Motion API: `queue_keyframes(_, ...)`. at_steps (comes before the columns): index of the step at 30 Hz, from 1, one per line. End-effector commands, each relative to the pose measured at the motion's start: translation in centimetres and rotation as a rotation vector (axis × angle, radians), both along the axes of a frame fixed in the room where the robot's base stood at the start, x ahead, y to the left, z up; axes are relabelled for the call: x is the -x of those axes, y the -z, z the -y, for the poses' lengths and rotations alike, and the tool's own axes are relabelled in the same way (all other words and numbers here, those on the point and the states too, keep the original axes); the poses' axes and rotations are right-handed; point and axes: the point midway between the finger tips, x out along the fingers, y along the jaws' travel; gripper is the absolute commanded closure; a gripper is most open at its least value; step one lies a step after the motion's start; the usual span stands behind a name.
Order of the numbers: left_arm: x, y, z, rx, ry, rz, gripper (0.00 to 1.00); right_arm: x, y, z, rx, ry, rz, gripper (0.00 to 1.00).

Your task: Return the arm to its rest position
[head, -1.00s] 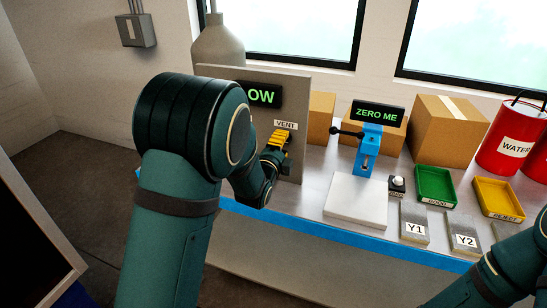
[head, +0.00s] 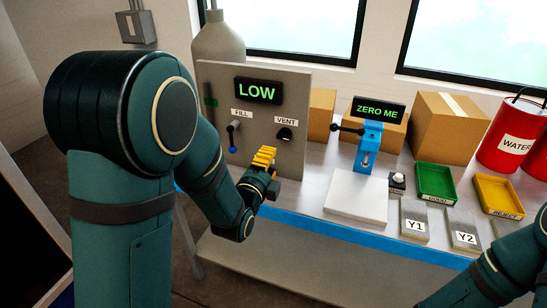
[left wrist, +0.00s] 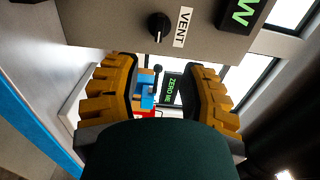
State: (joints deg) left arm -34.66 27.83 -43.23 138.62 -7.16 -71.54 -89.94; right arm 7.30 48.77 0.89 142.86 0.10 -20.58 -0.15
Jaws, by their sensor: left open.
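My left gripper (head: 262,160) has yellow fingers and is in front of the lower part of the grey panel (head: 245,138), below the VENT knob (head: 285,134). In the left wrist view my left gripper (left wrist: 162,88) has its two fingers spread apart with nothing between them. The black VENT knob (left wrist: 159,27) shows there beyond the fingers, apart from them. My left arm fills the left of the head view. Part of my right arm shows at the lower right of the head view; its gripper is out of the picture.
The panel carries a LOW display (head: 258,91) and a FILL lever (head: 232,138). To the right stand a blue gauge (head: 369,145) with a ZERO ME display, a white plate (head: 357,198), a green tray (head: 436,183), a yellow tray (head: 499,196), boxes and red WATER buckets (head: 511,140).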

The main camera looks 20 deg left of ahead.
Motion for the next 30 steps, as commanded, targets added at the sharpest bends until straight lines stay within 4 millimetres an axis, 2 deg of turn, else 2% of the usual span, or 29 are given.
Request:
queue_keyframes(4, 0.0, 0.2, 0.0, 0.005, 0.0, -0.006, 0.58, 0.0, 0.0, 0.0, 0.0, 0.0, 0.0, 0.53)
queue_keyframes(7, 0.1, 1.9, 0.0, 0.063, -0.004, -0.061, 0.58, 0.0, 0.0, 0.0, 0.0, 0.0, 0.0, 0.53)
queue_keyframes(8, 0.2, 2.9, 0.1, 0.098, -0.006, -0.095, 0.58, 0.0, 0.0, 0.0, 0.0, 0.0, 0.0, 0.53)
queue_keyframes(11, 1.0, 7.9, 0.5, 0.28, -0.037, -0.26, 0.58, 0.0, 0.0, 0.0, 0.0, 0.0, 0.0, 0.53)
queue_keyframes(13, 2.2, 12.4, 1.0, 0.453, -0.086, -0.412, 0.58, 0.0, 0.0, 0.0, 0.0, 0.0, 0.0, 0.53)
queue_keyframes(15, 4.1, 16.9, 1.6, 0.644, -0.164, -0.569, 0.58, 0.0, 0.0, 0.0, 0.0, 0.0, 0.0, 0.53)
queue_keyframes(17, 6.1, 20.4, 2.4, 0.804, -0.247, -0.698, 0.58, 0.0, 0.0, 0.0, 0.0, 0.0, 0.0, 0.53)
queue_keyframes(18, 7.7, 22.5, 3.0, 0.911, -0.312, -0.781, 0.58, 0.0, 0.0, 0.0, 0.0, 0.0, 0.0, 0.53)
queue_keyframes(21, 11.8, 27.0, 4.7, 1.163, -0.503, -0.973, 0.58, 0.0, 0.0, 0.0, 0.0, 0.0, 0.0, 0.53)
queue_keyframes(25, 16.7, 30.5, 7.2, 1.415, -0.759, -1.16, 0.58, 0.0, 0.0, 0.0, 0.0, 0.0, 0.0, 0.53)
queue_keyframes(27, 18.7, 31.4, 8.3, 1.509, -0.876, -1.228, 0.58, 0.0, 0.0, 0.0, 0.0, 0.0, 0.0, 0.53)
queue_keyframes(30, 20.5, 32.0, 9.3, 1.591, -0.993, -1.288, 0.58, 0.0, 0.0, 0.0, 0.0, 0.0, 0.0, 0.53)
